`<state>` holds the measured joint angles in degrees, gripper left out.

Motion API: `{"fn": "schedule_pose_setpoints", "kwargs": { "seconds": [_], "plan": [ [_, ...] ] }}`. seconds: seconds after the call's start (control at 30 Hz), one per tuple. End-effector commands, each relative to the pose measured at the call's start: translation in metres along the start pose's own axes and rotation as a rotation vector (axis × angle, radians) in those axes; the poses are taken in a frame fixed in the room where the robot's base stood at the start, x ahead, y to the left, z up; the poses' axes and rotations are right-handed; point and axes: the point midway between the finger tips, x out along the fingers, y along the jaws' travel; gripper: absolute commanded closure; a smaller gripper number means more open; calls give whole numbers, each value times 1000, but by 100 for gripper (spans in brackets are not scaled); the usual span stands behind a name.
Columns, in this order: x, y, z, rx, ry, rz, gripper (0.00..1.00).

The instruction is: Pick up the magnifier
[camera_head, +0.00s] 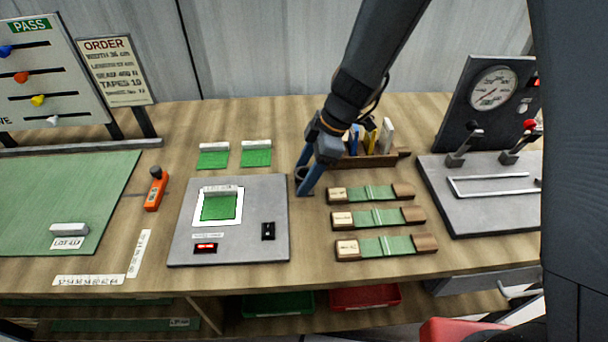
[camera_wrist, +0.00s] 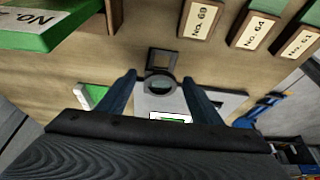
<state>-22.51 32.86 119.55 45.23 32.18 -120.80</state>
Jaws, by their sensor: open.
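The magnifier (camera_wrist: 163,62) is a small dark folding piece with a square frame and a round lens. In the wrist view it stands between the two fingertips of my gripper (camera_wrist: 159,78), with bare wood around its frame. In the head view my gripper (camera_head: 305,182) points down at the bench just right of the grey panel. Its blue fingers partly hide the magnifier (camera_head: 300,174), of which a dark rounded part shows. My gripper is open, with a finger on either side of the magnifier. I cannot tell whether either finger touches it.
Several green-strapped wooden blocks (camera_head: 345,218) lie to the right. A wooden rack (camera_head: 367,161) with upright pieces stands behind. A lever console (camera_head: 480,215) is far right, an orange-handled tool (camera_head: 155,192) left.

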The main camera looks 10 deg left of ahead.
Motion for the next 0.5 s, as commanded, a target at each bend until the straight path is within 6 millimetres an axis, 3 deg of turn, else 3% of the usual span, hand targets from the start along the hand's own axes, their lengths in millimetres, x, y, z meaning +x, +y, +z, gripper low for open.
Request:
{"fn": "schedule_pose_setpoints", "kwargs": {
  "seconds": [0.3, 0.5],
  "plan": [
    [5, 0, 0, 0, 0, 1, 41],
    [4, 0, 0, 0, 0, 1, 73]
  ]
}}
